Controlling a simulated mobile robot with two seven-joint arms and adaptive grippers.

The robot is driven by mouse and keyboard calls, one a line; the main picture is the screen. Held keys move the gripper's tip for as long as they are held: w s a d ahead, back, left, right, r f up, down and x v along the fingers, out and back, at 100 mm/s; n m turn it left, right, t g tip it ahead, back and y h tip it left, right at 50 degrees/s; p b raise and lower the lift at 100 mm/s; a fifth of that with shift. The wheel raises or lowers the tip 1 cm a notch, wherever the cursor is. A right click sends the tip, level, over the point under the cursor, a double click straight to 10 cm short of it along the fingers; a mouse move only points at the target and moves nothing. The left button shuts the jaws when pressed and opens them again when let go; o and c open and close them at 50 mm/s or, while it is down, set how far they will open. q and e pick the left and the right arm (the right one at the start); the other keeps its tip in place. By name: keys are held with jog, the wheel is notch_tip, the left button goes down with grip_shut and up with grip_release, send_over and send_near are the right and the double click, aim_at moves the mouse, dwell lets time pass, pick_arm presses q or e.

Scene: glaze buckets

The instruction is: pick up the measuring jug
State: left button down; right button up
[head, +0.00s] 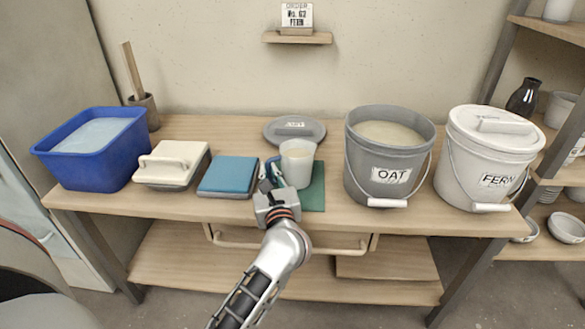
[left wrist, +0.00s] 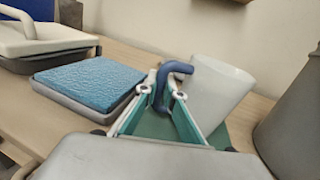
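The measuring jug (head: 298,165) is a pale, translucent cup with a dark blue handle on its left side. It stands upright on a green mat (head: 314,196) near the middle of the bench. My left gripper (head: 268,183) is at the handle side of the jug, low over the bench. In the left wrist view the jug (left wrist: 216,92) stands just beyond the fingers. Its blue handle (left wrist: 174,70) comes down between the two fingertips (left wrist: 162,92), which are apart with a gap around it. My right gripper is not in view.
A blue sponge tray (head: 228,176), a white-lidded box (head: 172,163) and a blue tub (head: 92,146) stand to the left. A grey OAT bucket (head: 388,160) and a lidded white FERN bucket (head: 484,165) stand to the right. A grey lid (head: 294,130) lies behind the jug.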

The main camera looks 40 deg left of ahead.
pick_arm(q)
jog(key=shift+r, duration=0.1)
jog(key=shift+r, duration=0.1)
jog(key=shift+r+p, duration=0.35)
jog(key=shift+r, duration=0.6)
notch_tip(320, 180, up, 18)
jog(key=p, duration=0.6)
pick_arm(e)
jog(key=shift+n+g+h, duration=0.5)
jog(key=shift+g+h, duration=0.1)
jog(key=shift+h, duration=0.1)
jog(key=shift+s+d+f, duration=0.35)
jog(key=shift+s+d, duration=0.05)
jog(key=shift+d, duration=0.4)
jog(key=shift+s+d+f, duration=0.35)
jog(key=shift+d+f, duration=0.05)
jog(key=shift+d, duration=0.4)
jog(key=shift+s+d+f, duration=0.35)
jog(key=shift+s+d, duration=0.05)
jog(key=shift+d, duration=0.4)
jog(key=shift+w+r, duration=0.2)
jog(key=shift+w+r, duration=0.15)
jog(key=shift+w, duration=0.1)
